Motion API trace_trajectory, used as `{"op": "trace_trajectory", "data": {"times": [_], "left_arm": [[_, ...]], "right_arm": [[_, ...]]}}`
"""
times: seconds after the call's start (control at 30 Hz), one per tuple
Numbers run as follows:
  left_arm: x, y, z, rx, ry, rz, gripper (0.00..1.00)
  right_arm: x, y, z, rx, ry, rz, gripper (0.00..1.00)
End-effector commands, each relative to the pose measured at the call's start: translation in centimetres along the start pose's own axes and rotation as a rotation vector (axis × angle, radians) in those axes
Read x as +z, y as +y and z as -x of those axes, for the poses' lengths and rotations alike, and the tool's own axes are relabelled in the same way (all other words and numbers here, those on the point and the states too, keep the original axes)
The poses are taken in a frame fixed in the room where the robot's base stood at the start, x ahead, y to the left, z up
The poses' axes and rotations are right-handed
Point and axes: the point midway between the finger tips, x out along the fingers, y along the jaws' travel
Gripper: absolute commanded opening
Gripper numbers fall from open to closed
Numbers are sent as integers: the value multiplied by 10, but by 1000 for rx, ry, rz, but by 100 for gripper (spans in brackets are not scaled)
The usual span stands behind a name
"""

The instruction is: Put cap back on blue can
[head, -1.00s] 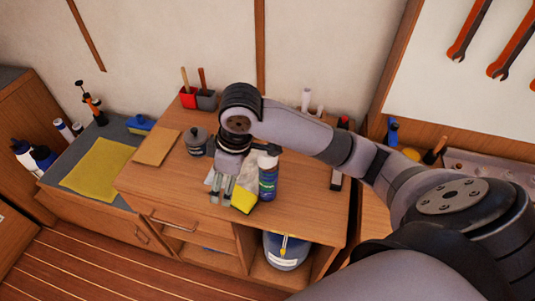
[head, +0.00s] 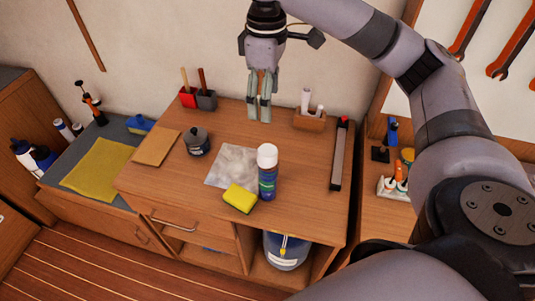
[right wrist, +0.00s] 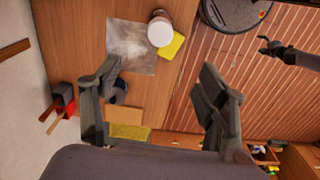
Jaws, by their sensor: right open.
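The blue can (head: 267,184) stands upright on the wooden desk, at the right edge of a pale grey sheet. A white cap (head: 267,154) sits on its top; I see no gap between them from here. In the right wrist view the white cap (right wrist: 161,32) shows from above and hides most of the can. My right gripper (head: 260,112) is open and empty, above the back of the desk, pointing down and clear of the can. My left gripper does not show in the head view.
A yellow sponge (head: 240,198) lies just left of the can on the sheet's (head: 228,162) edge. A dark lidded pot (head: 197,141) stands further left, and tool cups (head: 206,100) stand behind. A long dark bar (head: 340,155) lies right. The desk between can and bar is clear.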

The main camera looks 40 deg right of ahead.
Motion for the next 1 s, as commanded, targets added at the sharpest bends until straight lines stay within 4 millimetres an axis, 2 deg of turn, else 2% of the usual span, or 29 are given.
{"op": "trace_trajectory", "data": {"times": [0.33, 0.63, 0.8, 1.0], "left_arm": [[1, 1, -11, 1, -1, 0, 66], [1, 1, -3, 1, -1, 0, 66], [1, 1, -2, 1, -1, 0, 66], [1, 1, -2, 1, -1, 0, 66]], "right_arm": [[0, -1, -56, -5, -4, 1, 68], [0, 0, -108, -1, -2, 1, 68], [0, 0, -120, 1, 0, 2, 68], [-1, 0, -121, 1, 1, 1, 68]]}}
